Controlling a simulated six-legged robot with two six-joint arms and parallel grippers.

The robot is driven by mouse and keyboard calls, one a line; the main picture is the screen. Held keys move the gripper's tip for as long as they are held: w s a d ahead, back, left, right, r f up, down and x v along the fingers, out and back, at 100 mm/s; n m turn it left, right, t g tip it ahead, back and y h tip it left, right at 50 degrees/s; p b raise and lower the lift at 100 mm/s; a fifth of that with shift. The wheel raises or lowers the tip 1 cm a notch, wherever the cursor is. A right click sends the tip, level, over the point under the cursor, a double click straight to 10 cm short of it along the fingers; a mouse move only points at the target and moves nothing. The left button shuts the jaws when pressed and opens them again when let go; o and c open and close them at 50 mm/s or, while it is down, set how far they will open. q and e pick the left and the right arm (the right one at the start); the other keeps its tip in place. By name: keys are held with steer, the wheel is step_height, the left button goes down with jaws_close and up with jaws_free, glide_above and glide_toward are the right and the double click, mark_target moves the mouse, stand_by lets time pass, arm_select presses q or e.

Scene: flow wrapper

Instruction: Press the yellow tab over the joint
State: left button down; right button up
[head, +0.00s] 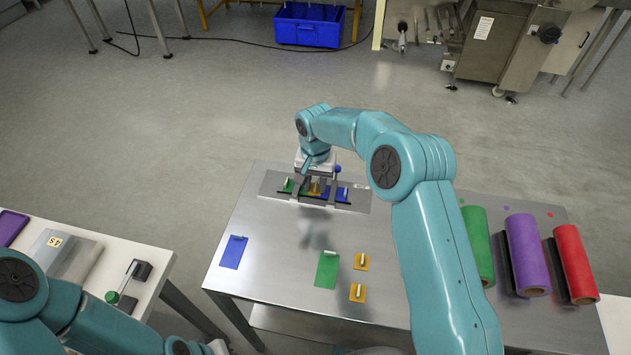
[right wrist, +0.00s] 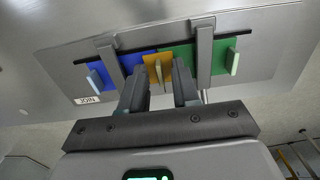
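A yellow tab (right wrist: 157,68) with a small upright grip lies at the middle of the splice plate (head: 355,197), between a blue piece (right wrist: 110,74) and a green piece (right wrist: 215,58). It also shows partly in the head view (head: 315,188). My right gripper (right wrist: 160,82) is over the plate, its fingers apart, one on each side of the tab's grip, with gaps visible. I cannot tell whether the fingers touch the tab. Two grey bars cross the blue and green pieces. My left arm shows at bottom left of the head view; its fingertips are out of view.
On the steel table (head: 265,225) lie a loose blue piece (head: 233,252), a green piece (head: 327,269) and two yellow tabs (head: 361,261) (head: 357,293). Green, purple (head: 527,255) and red rolls lie at right. A side bench (head: 130,262) at left holds a green-knobbed lever (head: 113,297).

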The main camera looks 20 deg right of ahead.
step_height(320, 180, up, 16)
steer(key=shift+r, duration=0.15)
stand_by(0.3)
steer(key=shift+s, duration=0.1)
stand_by(0.4)
